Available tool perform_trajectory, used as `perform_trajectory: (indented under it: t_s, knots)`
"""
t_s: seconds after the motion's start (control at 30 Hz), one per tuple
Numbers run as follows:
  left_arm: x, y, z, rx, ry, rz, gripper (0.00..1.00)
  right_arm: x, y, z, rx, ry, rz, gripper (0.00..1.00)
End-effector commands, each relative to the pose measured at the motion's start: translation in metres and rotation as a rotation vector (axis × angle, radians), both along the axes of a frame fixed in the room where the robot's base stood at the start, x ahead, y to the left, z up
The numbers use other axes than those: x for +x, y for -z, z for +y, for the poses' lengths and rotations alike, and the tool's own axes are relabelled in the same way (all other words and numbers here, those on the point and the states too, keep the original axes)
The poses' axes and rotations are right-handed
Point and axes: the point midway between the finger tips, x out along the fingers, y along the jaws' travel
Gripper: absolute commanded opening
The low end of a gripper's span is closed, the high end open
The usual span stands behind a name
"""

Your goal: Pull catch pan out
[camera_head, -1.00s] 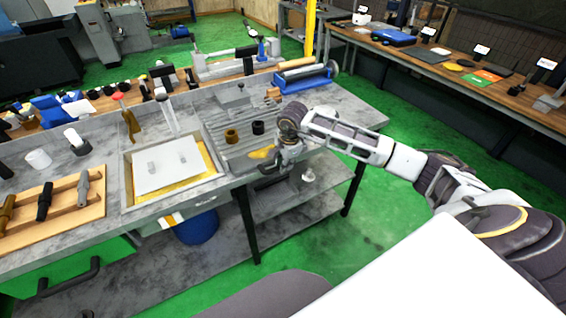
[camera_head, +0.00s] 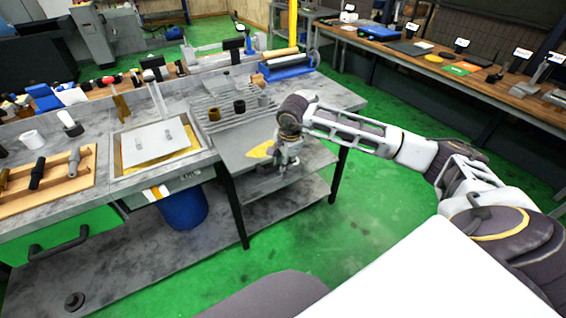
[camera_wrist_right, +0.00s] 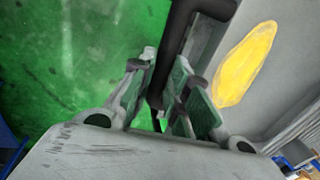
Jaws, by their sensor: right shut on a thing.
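The catch pan (camera_head: 238,150) is a flat grey tray with a yellow patch (camera_head: 260,149) near its right side. It sticks out from the front of the bench, below the grooved plate (camera_head: 228,117). The pan also shows at the right of the right wrist view (camera_wrist_right: 284,78), with the yellow patch beside a dark bar handle (camera_wrist_right: 178,42). My right gripper (camera_head: 287,168) is at the pan's front right edge. In the right wrist view its two fingers (camera_wrist_right: 160,100) are shut on the dark handle. My left gripper is not in view.
A bench shelf (camera_head: 255,205) lies below the pan, with a black leg (camera_head: 233,212) in front. A blue bin (camera_head: 184,212) stands under the bench. Green floor (camera_head: 380,215) is clear in front and right.

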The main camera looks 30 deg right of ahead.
Motion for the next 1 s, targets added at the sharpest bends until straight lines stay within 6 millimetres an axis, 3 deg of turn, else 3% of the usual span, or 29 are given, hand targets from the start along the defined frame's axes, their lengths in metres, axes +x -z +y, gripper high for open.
perform_trajectory:
  t_s: [0.57, 0.6, 0.73, 1.0]
  knots:
    - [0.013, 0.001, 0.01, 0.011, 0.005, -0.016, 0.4, -0.004, -0.001, 0.0, 0.0, 0.0, -0.002, 0.0]
    - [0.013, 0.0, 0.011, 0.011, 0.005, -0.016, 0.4, -0.004, -0.001, 0.0, 0.0, 0.0, -0.002, 0.23]
    - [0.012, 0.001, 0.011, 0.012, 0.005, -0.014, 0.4, -0.004, -0.001, 0.0, 0.0, 0.0, -0.002, 0.39]
    - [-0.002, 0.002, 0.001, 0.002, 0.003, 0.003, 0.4, -0.004, -0.001, 0.0, 0.0, 0.0, -0.001, 0.39]
